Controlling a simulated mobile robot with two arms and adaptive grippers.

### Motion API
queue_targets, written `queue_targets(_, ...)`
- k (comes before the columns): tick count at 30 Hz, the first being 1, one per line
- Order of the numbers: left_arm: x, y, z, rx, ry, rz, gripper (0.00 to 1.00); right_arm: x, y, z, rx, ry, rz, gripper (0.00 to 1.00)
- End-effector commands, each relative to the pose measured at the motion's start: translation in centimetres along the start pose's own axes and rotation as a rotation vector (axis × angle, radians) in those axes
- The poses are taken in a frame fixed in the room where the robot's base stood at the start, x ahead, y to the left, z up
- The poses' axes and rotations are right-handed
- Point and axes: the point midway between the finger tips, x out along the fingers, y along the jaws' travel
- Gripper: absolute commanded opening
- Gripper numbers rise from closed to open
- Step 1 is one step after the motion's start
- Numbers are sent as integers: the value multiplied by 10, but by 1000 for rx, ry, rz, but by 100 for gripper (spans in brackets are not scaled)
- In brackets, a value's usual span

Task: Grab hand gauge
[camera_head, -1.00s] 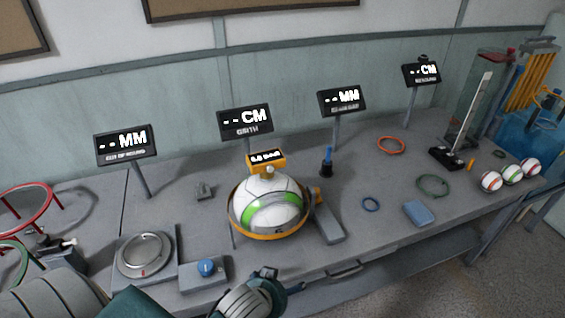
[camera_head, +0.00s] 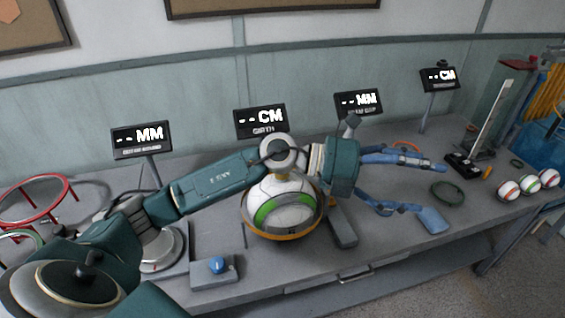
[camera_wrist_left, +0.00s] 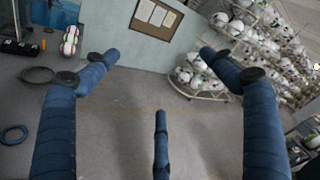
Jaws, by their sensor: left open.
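My left gripper (camera_head: 405,183) reaches in from the left over the middle of the bench. Its blue fingers are spread and point right, with nothing between them. In the left wrist view the open fingers (camera_wrist_left: 160,90) frame bare floor or bench surface. I cannot tell for certain which thing is the hand gauge. A small blue-handled tool in a dark base, visible earlier behind the right of the ball, is now hidden behind the gripper. A grey block (camera_head: 342,228) lies right of the green-and-white ball (camera_head: 290,215). My right gripper is not in view.
A green ring (camera_head: 447,193) and several balls (camera_head: 529,184) are to the right. Displays on posts, including one reading CM (camera_head: 260,121), stand behind. A blue-knobbed box (camera_head: 215,272) sits front left.

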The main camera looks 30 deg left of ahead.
Motion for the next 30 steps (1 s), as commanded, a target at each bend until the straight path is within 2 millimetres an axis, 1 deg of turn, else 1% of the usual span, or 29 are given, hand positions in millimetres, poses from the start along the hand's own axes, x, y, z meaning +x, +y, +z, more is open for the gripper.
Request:
queue_targets(1,-17,21,3,119,101,122,84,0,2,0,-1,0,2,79)
queue_targets(2,-30,36,2,177,163,199,84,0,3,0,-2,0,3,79)
queue_targets(3,-52,57,6,243,239,311,84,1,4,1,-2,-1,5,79)
queue_targets(4,-72,73,10,283,289,396,84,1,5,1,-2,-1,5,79)
queue_targets(5,-94,88,17,316,335,485,84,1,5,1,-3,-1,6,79)
queue_targets(6,-126,104,27,347,387,601,84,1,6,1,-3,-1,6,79)
queue_targets(8,-174,123,42,369,447,763,84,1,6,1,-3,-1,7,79)
queue_targets(9,-203,130,52,374,474,852,84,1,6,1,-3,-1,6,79)
queue_targets(12,-258,139,67,363,517,1016,84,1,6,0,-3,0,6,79)
queue_targets(13,-270,140,70,358,525,1050,84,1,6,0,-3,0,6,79)
queue_targets(15,-288,142,74,347,538,1102,84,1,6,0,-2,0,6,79)
queue_targets(18,-297,149,74,338,546,1131,84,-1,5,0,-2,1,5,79)
queue_targets(25,-285,181,65,338,547,1130,84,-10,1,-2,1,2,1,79)
queue_targets(30,-280,193,62,340,545,1128,84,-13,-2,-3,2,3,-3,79)
